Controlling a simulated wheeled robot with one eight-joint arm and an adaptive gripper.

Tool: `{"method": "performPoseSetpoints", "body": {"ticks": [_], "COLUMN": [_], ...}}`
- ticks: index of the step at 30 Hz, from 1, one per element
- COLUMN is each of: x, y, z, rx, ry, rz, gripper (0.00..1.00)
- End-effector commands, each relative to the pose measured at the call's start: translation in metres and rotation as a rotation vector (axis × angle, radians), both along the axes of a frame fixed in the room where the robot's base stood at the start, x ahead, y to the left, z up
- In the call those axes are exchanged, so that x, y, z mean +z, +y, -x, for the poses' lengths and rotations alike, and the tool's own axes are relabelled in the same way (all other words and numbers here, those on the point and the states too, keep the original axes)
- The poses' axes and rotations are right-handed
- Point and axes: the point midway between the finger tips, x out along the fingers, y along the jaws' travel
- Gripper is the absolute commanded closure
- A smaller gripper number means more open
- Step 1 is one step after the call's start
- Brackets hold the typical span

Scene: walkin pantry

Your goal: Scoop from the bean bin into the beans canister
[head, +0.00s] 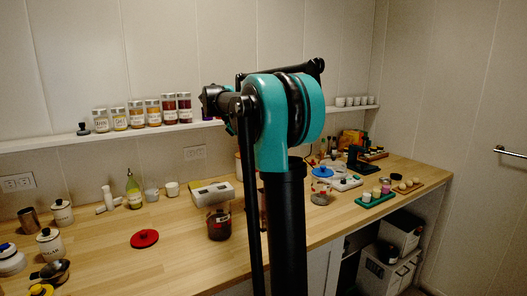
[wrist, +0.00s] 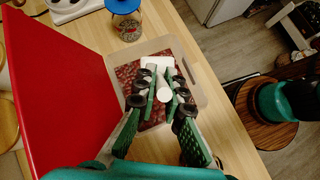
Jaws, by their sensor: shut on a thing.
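In the wrist view, the bean bin (wrist: 190,60) is a clear, open-topped tub with dark red beans (wrist: 126,76) inside. A white scoop (wrist: 163,95) is between the fingers of my gripper (wrist: 164,82), which is shut on it. The gripper is over the bin; I cannot tell whether the scoop touches the beans. In the head view, my arm hides the gripper and most of the bin.
A round red lid (head: 144,239) lies on the counter (head: 105,235). A large red panel (wrist: 60,90) fills the left of the wrist view. A blue-lidded jar (wrist: 128,28) stands beyond the bin. The counter edge (wrist: 240,120) is right of it.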

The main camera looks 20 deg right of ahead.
Motion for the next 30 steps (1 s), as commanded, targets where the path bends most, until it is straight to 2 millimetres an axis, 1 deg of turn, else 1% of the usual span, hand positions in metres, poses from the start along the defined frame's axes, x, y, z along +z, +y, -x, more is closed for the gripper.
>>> {"method": "performPoseSetpoints", "body": {"ticks": [9, 15, 25, 30], "x": [0.024, 0.034, 0.035, 0.035], "y": [0.000, 0.000, 0.000, 0.000], "z": [0.000, 0.000, 0.000, 0.001], "rx": [0.000, 0.000, 0.000, -0.001], "ry": [0.000, 0.000, 0.000, -0.009], "rz": [0.000, 0.000, -0.001, -0.030], "gripper": [1.00, 1.00, 1.00, 1.00]}}
